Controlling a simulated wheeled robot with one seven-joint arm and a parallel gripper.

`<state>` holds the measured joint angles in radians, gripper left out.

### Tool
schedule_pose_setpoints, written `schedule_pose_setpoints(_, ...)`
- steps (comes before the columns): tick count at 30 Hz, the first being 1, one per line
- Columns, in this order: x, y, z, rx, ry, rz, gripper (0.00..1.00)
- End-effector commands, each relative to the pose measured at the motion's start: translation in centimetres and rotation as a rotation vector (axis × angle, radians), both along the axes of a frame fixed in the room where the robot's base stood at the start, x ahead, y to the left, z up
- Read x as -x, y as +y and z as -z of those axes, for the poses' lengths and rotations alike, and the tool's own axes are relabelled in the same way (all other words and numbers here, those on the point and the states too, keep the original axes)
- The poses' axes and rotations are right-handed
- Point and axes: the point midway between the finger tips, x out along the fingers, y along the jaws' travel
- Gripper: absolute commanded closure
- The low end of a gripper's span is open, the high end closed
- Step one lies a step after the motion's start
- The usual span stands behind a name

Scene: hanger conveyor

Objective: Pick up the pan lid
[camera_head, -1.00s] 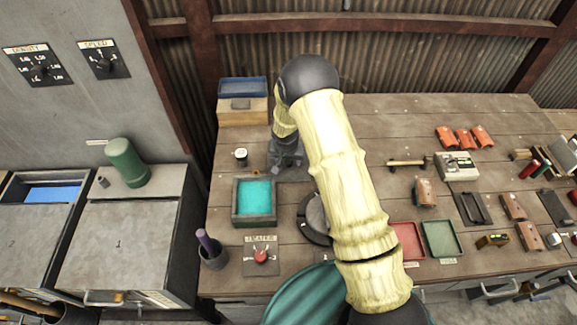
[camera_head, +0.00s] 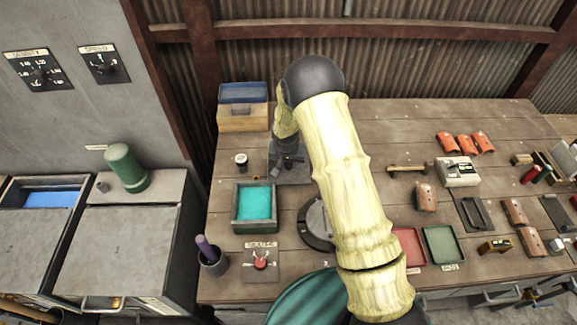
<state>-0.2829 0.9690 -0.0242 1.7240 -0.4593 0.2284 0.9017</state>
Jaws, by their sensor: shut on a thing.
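The pan lid looks to be the dark grey, square, flat piece (camera_head: 291,176) behind and to the right of the pan. My gripper (camera_head: 287,160) is over its middle and is shut on it; the fingers are small and dark, and the exact grip is hard to see. I cannot tell whether the lid touches the table or is raised. The square dark pan (camera_head: 236,207) stands open in front and to the left, with bright teal liquid (camera_head: 255,203) in it.
A small white-and-dark jar (camera_head: 241,160) stands left of the lid, and a blue-topped wooden box (camera_head: 243,118) behind it. A round dark plate (camera_head: 310,228) is partly hidden by my arm. A red-knobbed heater control (camera_head: 261,263) sits in front of the pan.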

Motion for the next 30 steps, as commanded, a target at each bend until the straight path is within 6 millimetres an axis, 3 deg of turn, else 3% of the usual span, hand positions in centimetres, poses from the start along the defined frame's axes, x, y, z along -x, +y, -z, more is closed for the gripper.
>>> schedule_pose_setpoints(9, -0.1, 0.0, -5.3, -0.002, -0.006, 0.001, 0.94)
schedule_pose_setpoints(15, 0.0, 0.0, -7.9, -0.001, -0.002, 0.000, 0.94)
schedule_pose_setpoints(30, 0.0, 0.0, -8.5, -0.001, 0.000, -0.001, 0.94)
